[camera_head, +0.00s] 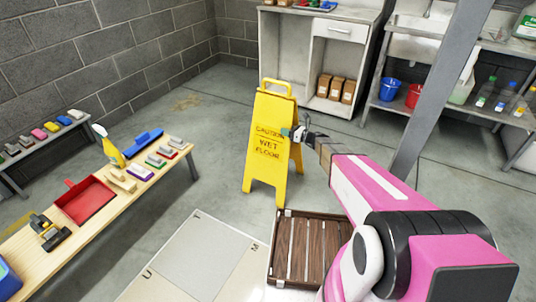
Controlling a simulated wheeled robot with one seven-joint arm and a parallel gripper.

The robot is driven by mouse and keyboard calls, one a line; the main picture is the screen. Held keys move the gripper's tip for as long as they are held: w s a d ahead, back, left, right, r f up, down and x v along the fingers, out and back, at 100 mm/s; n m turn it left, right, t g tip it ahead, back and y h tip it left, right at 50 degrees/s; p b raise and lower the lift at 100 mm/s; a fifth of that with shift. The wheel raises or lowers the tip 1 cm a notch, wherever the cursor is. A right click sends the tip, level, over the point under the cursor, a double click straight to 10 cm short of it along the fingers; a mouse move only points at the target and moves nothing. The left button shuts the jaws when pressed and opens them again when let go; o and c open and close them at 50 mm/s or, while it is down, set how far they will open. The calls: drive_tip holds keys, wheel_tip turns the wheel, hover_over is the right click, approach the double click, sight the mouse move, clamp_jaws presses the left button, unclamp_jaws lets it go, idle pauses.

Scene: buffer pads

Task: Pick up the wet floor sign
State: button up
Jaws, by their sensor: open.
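The yellow wet floor sign (258,166) stands upright on the concrete floor, with its legs spread and a loop handle at the top. Its front reads "CAUTION WET FLOOR". My pink arm reaches in from the lower right. My gripper (290,133) is at the right side of the sign's upper panel, close to its edge. The jaws are small in this view and look open, and whether they touch the sign cannot be told. Part of the sign's rear panel is hidden behind my gripper.
A wooden bench (150,185) with brushes, a red dustpan (86,200) and a spray bottle (108,147) is at left. A brown slatted crate (290,250) lies in front of the sign. Floor left of the sign is clear.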

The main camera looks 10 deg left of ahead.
clamp_jaws()
drive_tip(key=shift+r, duration=0.1)
idle(1.2)
